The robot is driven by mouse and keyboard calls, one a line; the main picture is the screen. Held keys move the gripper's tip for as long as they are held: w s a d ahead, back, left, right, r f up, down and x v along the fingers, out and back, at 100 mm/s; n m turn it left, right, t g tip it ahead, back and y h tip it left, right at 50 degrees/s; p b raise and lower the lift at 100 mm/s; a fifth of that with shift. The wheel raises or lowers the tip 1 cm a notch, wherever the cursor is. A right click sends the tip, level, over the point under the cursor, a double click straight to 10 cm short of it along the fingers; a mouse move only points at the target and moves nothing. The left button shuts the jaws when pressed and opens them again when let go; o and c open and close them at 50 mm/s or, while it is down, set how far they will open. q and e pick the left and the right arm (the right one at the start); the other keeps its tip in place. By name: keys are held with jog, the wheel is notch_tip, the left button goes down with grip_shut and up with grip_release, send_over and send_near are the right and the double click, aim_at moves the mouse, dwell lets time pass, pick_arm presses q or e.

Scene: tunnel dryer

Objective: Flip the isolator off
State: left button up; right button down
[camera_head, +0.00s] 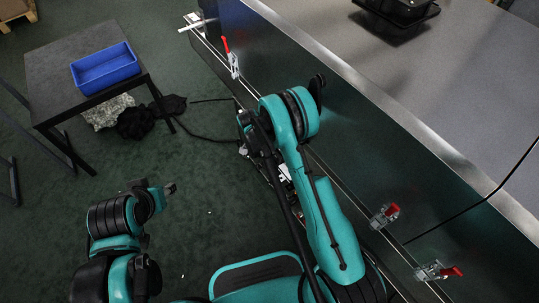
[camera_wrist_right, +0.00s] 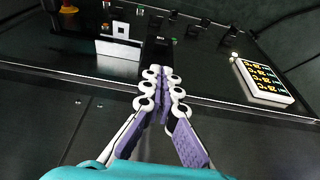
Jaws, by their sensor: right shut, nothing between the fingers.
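My right gripper (camera_wrist_right: 161,74) is shut and empty in the right wrist view, its fingertips close together in front of a dark control panel (camera_wrist_right: 205,60). A dark upright part (camera_wrist_right: 158,45) shows just beyond the fingertips; I cannot tell whether they touch it. A red knob on a yellow base (camera_wrist_right: 68,9) is at the panel's upper left. Several black switches (camera_wrist_right: 194,31) stand along the panel. I cannot tell which control is the isolator. In the head view the right gripper is hidden by its arm. My left gripper (camera_head: 170,188) hangs over the green floor, apart from everything.
A white block (camera_wrist_right: 118,46) stands left of the fingertips and a white box with yellow markings (camera_wrist_right: 262,82) lies right. In the head view, the long machine (camera_head: 400,120) has red-handled clamps (camera_head: 384,215). A table (camera_head: 45,65) with a blue bin (camera_head: 105,72) stands left.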

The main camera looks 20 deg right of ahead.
aim_at(271, 162)
jog(key=b+x, duration=0.4)
jog(key=x, duration=0.6)
dwell(0.4)
jog(key=shift+a, duration=0.15)
jog(key=shift+s+f, duration=0.1)
jog(key=shift+a, duration=0.1)
